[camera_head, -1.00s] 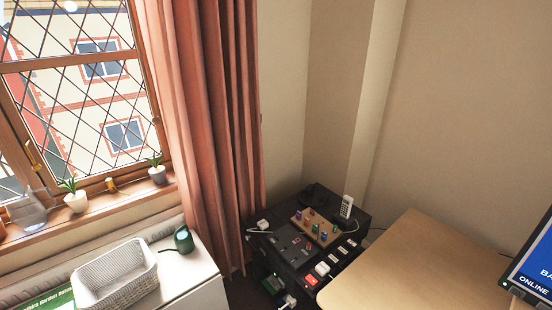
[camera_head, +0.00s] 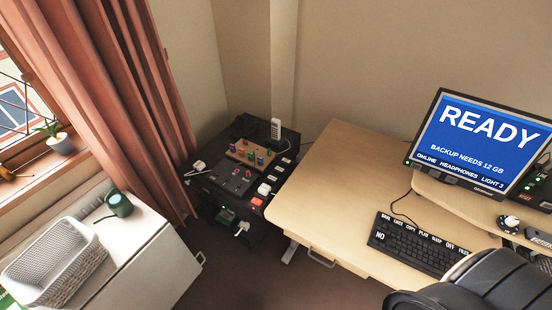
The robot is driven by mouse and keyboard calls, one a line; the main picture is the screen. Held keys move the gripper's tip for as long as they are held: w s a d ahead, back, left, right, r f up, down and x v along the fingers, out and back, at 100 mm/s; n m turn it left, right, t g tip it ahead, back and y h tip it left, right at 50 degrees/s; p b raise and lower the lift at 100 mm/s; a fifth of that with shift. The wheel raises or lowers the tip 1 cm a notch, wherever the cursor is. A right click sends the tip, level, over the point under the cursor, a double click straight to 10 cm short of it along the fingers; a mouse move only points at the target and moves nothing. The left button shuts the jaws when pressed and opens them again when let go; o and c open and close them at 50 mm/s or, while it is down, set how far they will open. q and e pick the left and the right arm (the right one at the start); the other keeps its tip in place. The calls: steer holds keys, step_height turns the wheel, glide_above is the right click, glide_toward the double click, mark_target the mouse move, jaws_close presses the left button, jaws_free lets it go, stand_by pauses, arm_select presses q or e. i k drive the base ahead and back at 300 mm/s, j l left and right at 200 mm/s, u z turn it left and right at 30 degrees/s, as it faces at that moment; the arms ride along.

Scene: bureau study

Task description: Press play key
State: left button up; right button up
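A black keyboard (camera_head: 415,246) lies on the wooden desk in front of the monitor. A row of white labels runs along its back edge, and one near the middle, small and tilted, seems to read PLAY (camera_head: 423,236). A larger label reading NO (camera_head: 380,236) is at its left end. The monitor (camera_head: 478,143) shows READY in large white letters on blue, with smaller lines about a backup, online, headphones and light. Neither of my grippers is in view.
A black office chair (camera_head: 470,285) covers the desk's front right and stands close to the keyboard. The desk's left part (camera_head: 325,185) is bare. A black cabinet (camera_head: 222,188) with switches and a phone stands left. A white basket (camera_head: 55,262) sits on a white cabinet.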

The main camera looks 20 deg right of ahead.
mark_target(424, 236)
steer(key=z, duration=2.4)
